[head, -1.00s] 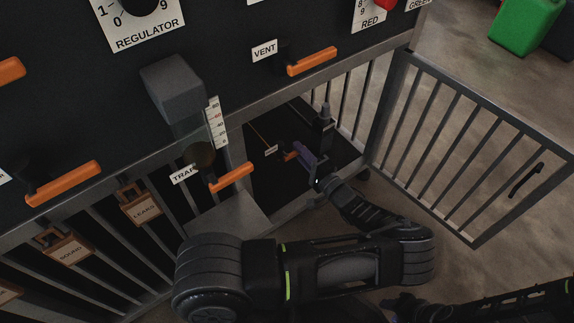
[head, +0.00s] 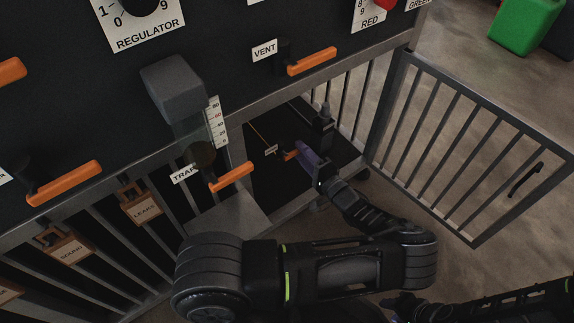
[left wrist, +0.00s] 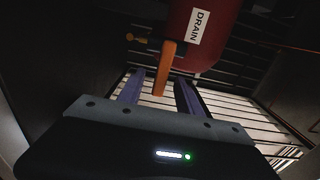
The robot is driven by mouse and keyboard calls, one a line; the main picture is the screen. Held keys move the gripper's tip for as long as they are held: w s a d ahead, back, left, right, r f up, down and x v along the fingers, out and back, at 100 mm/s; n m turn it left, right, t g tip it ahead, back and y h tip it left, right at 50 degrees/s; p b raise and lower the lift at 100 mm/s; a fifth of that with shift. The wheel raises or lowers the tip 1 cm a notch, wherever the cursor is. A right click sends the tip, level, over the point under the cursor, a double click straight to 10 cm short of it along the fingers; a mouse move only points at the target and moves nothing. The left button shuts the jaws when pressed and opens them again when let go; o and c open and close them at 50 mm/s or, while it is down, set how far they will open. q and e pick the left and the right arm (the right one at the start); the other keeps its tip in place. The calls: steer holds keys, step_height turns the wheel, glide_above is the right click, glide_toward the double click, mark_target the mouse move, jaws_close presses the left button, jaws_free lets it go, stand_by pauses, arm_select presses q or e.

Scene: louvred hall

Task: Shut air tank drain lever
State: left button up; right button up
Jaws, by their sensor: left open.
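The orange drain lever (left wrist: 163,72) hangs down below a red tank (left wrist: 207,32) with a white DRAIN label (left wrist: 195,27) in the left wrist view. In the head view, a small part of the lever (head: 291,155) shows inside the open bay, beside a small white tag (head: 271,150). My left gripper (head: 306,154) reaches into the bay. In the left wrist view its purple fingers (left wrist: 160,80) are open, one on each side of the lever; contact cannot be told. My right gripper (head: 404,304) is low in the head view, dark and partly hidden.
A barred gate (head: 475,150) stands open to the right of the bay. Orange TRAP (head: 231,177) and VENT (head: 312,61) handles stick out nearby. A grey block (head: 172,88) juts from the panel. The floor beyond the gate is clear near a green can (head: 525,25).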

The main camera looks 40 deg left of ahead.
arm_select(q)
steer(key=v, duration=0.5)
steer(key=shift+s+d, duration=0.15)
steer(key=shift+d, duration=0.15)
steer(key=p+v, duration=0.1)
steer(key=v, duration=0.7)
